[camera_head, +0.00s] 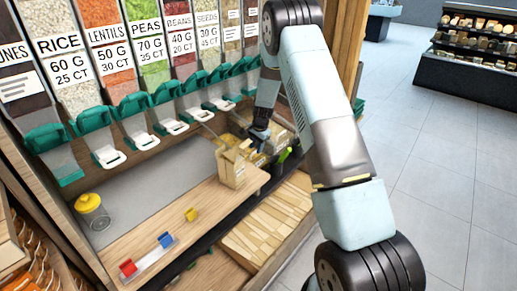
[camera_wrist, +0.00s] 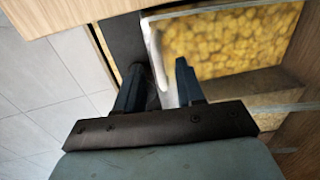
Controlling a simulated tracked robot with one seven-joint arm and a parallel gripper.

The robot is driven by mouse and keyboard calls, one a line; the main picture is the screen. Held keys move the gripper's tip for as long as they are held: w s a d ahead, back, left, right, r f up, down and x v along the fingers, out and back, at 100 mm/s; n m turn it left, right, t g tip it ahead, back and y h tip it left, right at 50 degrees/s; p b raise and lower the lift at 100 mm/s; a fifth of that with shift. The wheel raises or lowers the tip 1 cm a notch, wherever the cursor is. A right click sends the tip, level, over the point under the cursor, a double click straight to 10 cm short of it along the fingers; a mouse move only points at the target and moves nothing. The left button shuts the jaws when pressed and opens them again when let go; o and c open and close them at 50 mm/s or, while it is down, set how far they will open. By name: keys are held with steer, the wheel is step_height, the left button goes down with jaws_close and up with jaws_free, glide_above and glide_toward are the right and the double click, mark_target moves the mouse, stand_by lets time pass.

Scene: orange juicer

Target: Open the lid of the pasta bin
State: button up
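A clear-walled bin of yellow, pasta-like pieces (camera_wrist: 235,45) fills the upper right of the wrist view. A pale translucent edge (camera_wrist: 156,60), perhaps of its lid, runs down its left side. My gripper (camera_wrist: 158,78) is open, with one finger left of this edge and one right of it. I see no clear grip on the edge, and contact cannot be told. Whether the lid is shut cannot be told. In the head view my gripper (camera_head: 258,138) is small and dark, in front of partly hidden bins at the shelf's far end.
A paper bag (camera_head: 232,166) stands on the wooden shelf (camera_head: 165,215) close to my gripper. Dispensers with green tops (camera_head: 98,145) line the wall above. A yellow-lidded jar (camera_head: 92,211) and small coloured blocks (camera_head: 165,240) are farther left. Open floor (camera_head: 440,170) is at right.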

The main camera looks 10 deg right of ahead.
steer(key=shift+w+f, duration=0.1)
steer(key=shift+f, duration=0.65)
jaws_close()
steer(key=shift+a, duration=0.1)
